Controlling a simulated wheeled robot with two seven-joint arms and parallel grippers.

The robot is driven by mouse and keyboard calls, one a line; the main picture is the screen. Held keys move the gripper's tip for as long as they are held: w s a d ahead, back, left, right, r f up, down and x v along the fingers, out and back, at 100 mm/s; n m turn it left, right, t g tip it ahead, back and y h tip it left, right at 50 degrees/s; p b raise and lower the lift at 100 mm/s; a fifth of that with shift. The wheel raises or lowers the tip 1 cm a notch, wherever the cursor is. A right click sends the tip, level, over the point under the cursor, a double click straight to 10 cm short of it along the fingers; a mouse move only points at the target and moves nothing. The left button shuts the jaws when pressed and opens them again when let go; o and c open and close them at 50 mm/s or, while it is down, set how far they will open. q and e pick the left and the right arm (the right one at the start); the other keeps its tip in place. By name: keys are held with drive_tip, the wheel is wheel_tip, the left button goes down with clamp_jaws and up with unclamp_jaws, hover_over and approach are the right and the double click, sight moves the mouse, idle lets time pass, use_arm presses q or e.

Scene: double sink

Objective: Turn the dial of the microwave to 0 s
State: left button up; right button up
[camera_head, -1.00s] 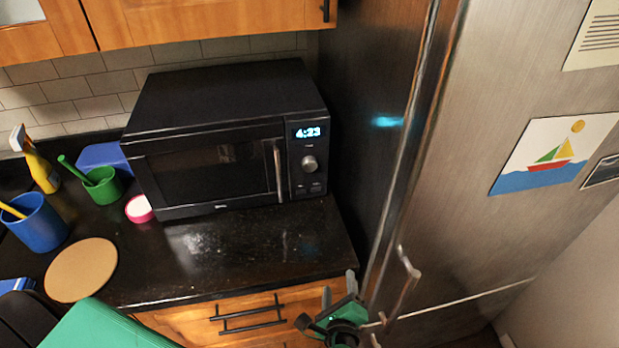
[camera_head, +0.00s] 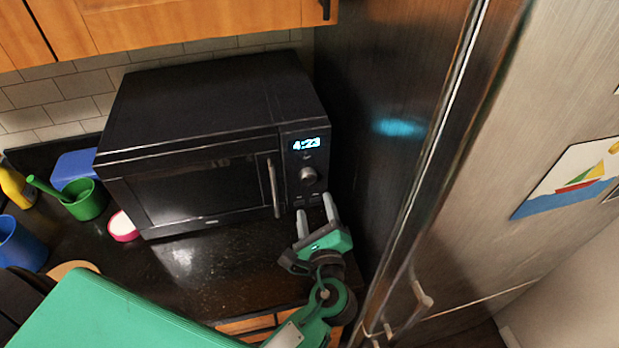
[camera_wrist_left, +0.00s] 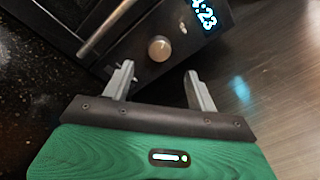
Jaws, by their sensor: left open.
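The black microwave (camera_head: 205,140) stands on the dark counter against the tiled wall, its door shut. Its control panel at the right has a lit display (camera_head: 306,144) reading 4:23. The round grey dial (camera_head: 308,175) sits below the display. My left gripper (camera_head: 315,217) is open and empty, just below and in front of the dial, fingers pointing at the panel. In the left wrist view, the dial (camera_wrist_left: 159,48) lies beyond the two fingertips (camera_wrist_left: 157,75), roughly between them and apart from them. The dial's pointer mark is too small to read. My right gripper does not show.
The steel fridge (camera_head: 385,110) stands close on the right of the microwave. The door handle (camera_head: 273,189) is left of the dial. A green cup (camera_head: 88,203), a pink-rimmed dish (camera_head: 122,228) and a blue cup (camera_head: 18,245) stand on the counter at left.

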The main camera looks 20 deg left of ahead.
sight(309, 180)
use_arm(q)
drive_tip(key=p+x, duration=0.2)
drive_tip(key=x, duration=0.4)
drive_tip(key=shift+w+a, duration=0.15)
drive_tip(key=shift+w, duration=0.25)
drive_tip(key=shift+w+a, duration=0.2)
drive_tip(key=shift+w, duration=0.15)
drive_tip(key=shift+w+a+f, duration=0.1)
drive_tip(key=shift+w+a, duration=0.1)
drive_tip(key=shift+w, duration=0.15)
drive_tip(key=shift+c, duration=0.2)
drive_tip(key=c, duration=0.9)
drive_tip(key=shift+c, duration=0.2)
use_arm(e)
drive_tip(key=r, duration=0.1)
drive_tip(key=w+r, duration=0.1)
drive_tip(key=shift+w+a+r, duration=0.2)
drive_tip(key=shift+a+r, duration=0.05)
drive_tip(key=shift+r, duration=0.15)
